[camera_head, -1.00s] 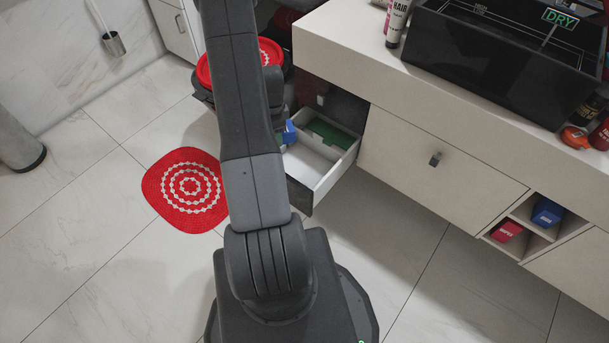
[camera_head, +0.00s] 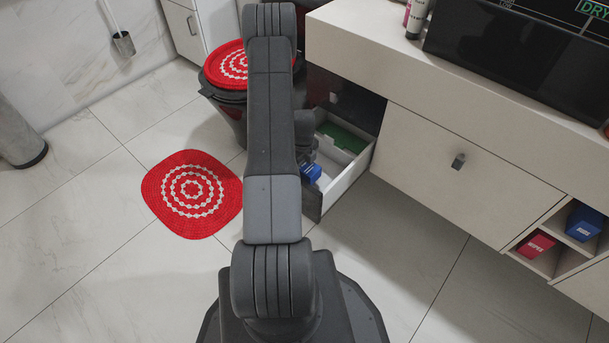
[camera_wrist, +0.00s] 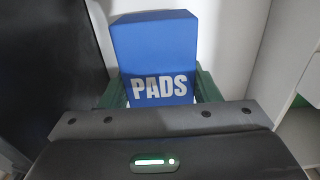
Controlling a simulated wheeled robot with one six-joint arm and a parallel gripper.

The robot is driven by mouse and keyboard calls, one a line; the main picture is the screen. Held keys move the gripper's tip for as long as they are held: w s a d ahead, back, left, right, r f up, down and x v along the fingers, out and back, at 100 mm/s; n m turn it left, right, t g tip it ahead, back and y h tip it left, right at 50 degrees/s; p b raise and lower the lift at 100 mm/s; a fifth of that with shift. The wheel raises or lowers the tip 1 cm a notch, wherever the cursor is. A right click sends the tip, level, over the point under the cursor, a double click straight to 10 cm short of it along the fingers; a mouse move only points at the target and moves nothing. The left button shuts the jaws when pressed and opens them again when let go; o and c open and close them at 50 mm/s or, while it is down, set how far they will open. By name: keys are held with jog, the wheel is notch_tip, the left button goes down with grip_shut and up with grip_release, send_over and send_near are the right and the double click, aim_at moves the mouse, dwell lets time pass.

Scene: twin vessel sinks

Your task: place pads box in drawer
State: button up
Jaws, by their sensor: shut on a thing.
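The blue pads box (camera_head: 311,172) is in my gripper, at the near left part of the open drawer in the head view. In the wrist view the pads box (camera_wrist: 155,50) stands with its white PADS lettering facing the camera. My gripper (camera_wrist: 158,92) is shut on it, with dark green parts at both sides of the box. In the head view my gripper (camera_head: 307,150) is partly hidden by my arm. The drawer (camera_head: 352,175) is pulled out, with pale walls and a green thing inside at the back. I cannot tell whether the box touches the drawer floor.
A counter (camera_head: 400,75) with a closed drawer front (camera_head: 440,165) runs along the right. A red-topped bin or toilet (camera_head: 232,65) stands left of the drawer. A red mat (camera_head: 190,195) lies on open floor.

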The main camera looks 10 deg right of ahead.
jog(key=shift+f+b, duration=0.45)
jog(key=shift+f, duration=1.55)
jog(key=shift+f, duration=0.1)
jog(key=o, duration=1)
notch_tip(320, 180, up, 12)
jog(key=p, duration=0.3)
